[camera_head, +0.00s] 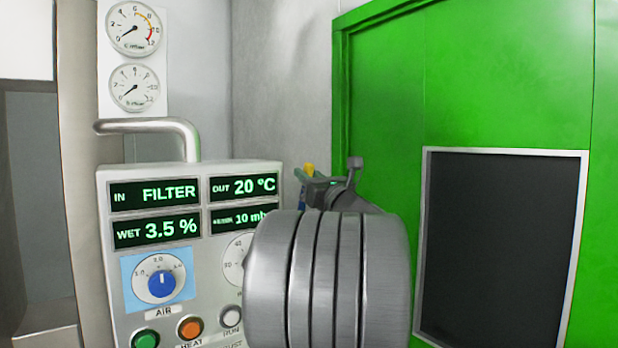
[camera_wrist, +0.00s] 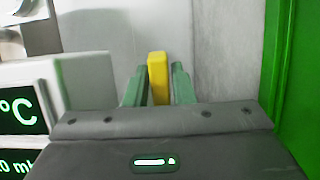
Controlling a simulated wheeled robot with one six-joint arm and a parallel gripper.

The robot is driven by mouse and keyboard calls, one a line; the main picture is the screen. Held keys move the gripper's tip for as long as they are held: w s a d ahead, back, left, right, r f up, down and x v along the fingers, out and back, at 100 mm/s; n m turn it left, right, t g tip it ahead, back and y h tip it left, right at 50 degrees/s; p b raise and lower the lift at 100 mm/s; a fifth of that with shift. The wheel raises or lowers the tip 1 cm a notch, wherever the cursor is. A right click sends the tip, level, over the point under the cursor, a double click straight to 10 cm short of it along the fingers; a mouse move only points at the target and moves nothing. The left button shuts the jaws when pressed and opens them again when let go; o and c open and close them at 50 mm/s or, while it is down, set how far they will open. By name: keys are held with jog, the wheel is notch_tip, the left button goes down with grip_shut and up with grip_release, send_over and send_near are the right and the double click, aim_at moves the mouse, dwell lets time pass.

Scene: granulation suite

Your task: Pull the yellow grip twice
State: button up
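The yellow grip (camera_wrist: 158,78) is an upright yellow block in the wrist view, in the middle between the two green fingers of my gripper (camera_wrist: 159,88). It rises a little above the fingertips. The fingers stand close on either side of it; I cannot tell whether they touch it. In the head view only a small yellow piece (camera_head: 309,169) shows beside my green finger (camera_head: 300,176), with a bit of blue below. My large grey arm link hides what lies beneath.
A grey control panel (camera_head: 103,250) with displays, a blue knob (camera_head: 161,283) and coloured buttons stands at left. A bent grey pipe (camera_head: 150,126) and two gauges (camera_head: 134,88) are above it. A green cabinet (camera_head: 500,90) with a dark window (camera_head: 505,250) is close on the right.

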jog(key=c, duration=0.3)
jog(key=shift+s+d+f+b, duration=0.25)
jog(key=shift+f+b, duration=0.15)
jog(key=shift+b, duration=0.25)
jog(key=shift+c, duration=0.2)
jog(key=shift+b+v, duration=0.8)
jog(key=shift+b, duration=0.1)
jog(key=shift+s+d, duration=0.2)
jog(key=shift+s, duration=0.15)
jog(key=shift+f+b, duration=0.1)
jog(key=shift+b, duration=0.25)
